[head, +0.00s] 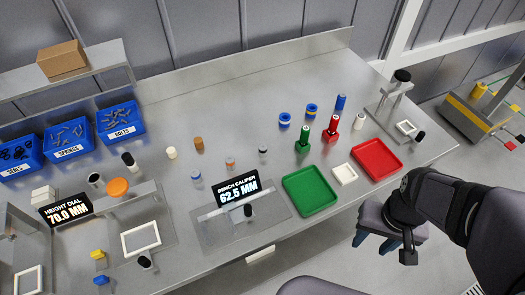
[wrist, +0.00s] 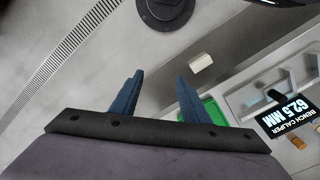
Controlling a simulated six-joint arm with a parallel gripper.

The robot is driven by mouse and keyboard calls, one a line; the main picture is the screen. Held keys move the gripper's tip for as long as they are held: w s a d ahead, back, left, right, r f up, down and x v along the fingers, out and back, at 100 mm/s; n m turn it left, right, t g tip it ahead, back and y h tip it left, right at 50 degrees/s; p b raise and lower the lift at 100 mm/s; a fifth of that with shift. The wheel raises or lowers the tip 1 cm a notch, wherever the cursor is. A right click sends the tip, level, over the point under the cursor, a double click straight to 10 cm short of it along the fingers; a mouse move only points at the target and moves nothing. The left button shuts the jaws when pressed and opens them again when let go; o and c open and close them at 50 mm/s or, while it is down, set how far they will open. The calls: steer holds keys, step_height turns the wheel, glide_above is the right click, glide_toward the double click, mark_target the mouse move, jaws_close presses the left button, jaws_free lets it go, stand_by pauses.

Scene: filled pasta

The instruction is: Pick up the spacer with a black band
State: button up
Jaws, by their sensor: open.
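A small pale spacer with a black band (head: 263,152) stands upright on the bench behind the caliper display. Nearby stand similar small spacers, one with a blue band (head: 196,177) and one with an orange-brown band (head: 230,162). A larger black-and-white cylinder (head: 129,162) stands further left. My gripper (head: 377,243) hangs off the bench's front edge at right, far from the banded spacers. In the wrist view its blue fingers (wrist: 160,78) are apart with nothing between them.
A caliper display (head: 237,188), green tray (head: 310,191), white dish (head: 345,174) and red tray (head: 377,159) line the front. Green (head: 303,141) and red (head: 332,129) stands rise behind them. Blue bins (head: 119,120) sit at left.

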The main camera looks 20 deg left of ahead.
mark_target(266, 150)
steer(key=shift+o, duration=0.2)
steer(key=shift+w, duration=0.1)
